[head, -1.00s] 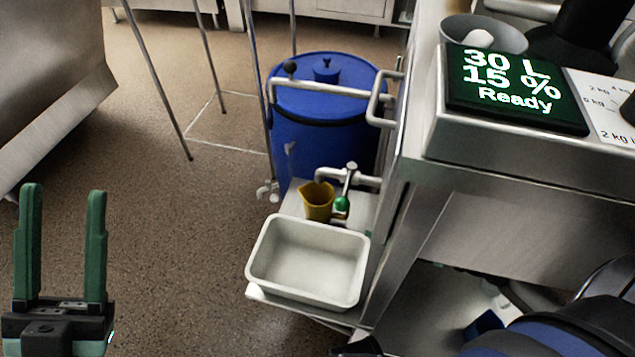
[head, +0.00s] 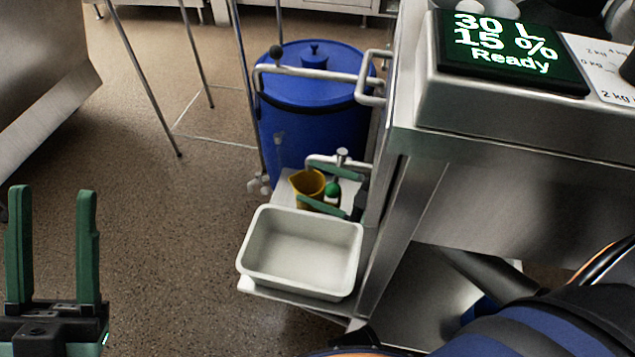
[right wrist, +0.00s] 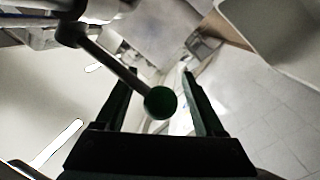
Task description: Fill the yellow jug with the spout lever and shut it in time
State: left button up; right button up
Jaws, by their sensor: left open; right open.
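The yellow jug (head: 305,184) stands upright below the pipe spout (head: 322,158), behind the white tray. The spout lever ends in a green knob (head: 332,189) just right of the jug. My right gripper (head: 306,180) is open, with one green finger on either side of the knob. In the right wrist view the round green knob (right wrist: 160,102) on its grey rod lies between the two open fingers (right wrist: 158,71); I cannot tell whether they touch it. My left gripper (head: 53,191) is open and empty at the lower left. The jug's inside is too small to read.
An empty white tray (head: 268,282) sits in front of the jug. A blue lidded barrel (head: 318,130) stands behind it. A steel counter (head: 500,180) at the right carries a display (head: 510,50) reading "30 L 15 % Ready".

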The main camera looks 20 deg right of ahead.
jog(key=shift+f, duration=0.1)
jog(key=c, duration=1)
grip_shut()
jog(key=shift+s+f, duration=0.1)
jog(key=shift+f, duration=0.05)
